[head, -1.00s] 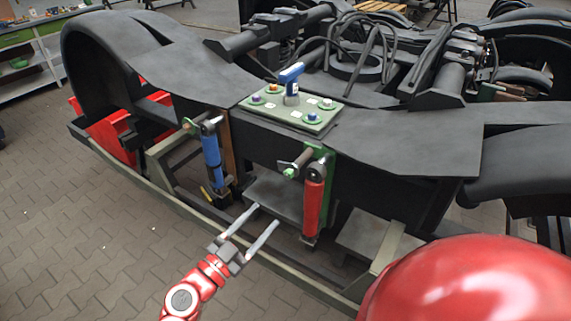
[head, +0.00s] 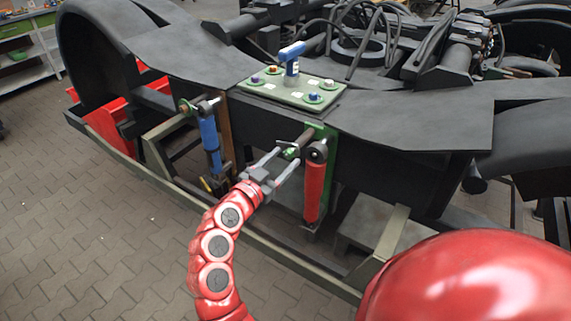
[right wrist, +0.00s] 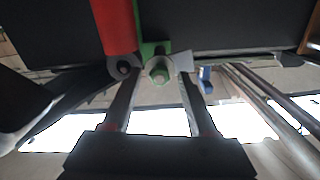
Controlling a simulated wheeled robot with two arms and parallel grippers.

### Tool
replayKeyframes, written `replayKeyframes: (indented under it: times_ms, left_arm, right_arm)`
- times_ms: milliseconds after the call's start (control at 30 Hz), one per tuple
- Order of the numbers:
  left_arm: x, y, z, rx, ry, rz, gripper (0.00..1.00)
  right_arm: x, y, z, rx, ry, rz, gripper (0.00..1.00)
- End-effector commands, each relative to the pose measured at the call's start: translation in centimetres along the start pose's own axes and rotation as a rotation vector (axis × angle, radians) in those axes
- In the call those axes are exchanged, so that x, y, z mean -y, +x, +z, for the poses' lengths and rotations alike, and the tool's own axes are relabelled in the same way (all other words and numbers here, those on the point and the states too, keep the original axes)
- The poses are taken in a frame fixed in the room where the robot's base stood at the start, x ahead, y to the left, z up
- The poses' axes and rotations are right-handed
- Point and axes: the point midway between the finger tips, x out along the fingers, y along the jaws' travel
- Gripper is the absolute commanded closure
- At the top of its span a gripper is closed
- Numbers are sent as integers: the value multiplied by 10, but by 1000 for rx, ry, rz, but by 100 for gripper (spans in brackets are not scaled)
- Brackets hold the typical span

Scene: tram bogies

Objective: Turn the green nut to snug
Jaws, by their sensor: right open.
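My left gripper is not in view.
A blue damper (head: 210,143) hangs to the left. A green plate (head: 292,92) with coloured bolts and a blue tool (head: 291,56) lies on the black bogie frame (head: 410,122). The paved floor in front is open.

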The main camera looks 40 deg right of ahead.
Motion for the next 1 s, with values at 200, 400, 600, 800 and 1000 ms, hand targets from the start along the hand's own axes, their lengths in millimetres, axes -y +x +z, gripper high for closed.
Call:
replayKeyframes:
  times_ms: [200, 400, 600, 800, 1000]
  left_arm:
    - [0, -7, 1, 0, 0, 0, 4]
    - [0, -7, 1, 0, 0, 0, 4]
    - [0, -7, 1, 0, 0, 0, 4]
    - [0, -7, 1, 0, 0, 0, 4]
    - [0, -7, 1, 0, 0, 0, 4]
  right_arm:
    - [0, 15, 0, -1, -1, -1, 41]
    - [0, 16, -1, -1, -1, -2, 41]
    - [0, 15, -1, -1, 0, -1, 68]
    - [0, 15, -1, -1, 0, -1, 100]
    - [0, 15, -1, -1, 1, -1, 100]
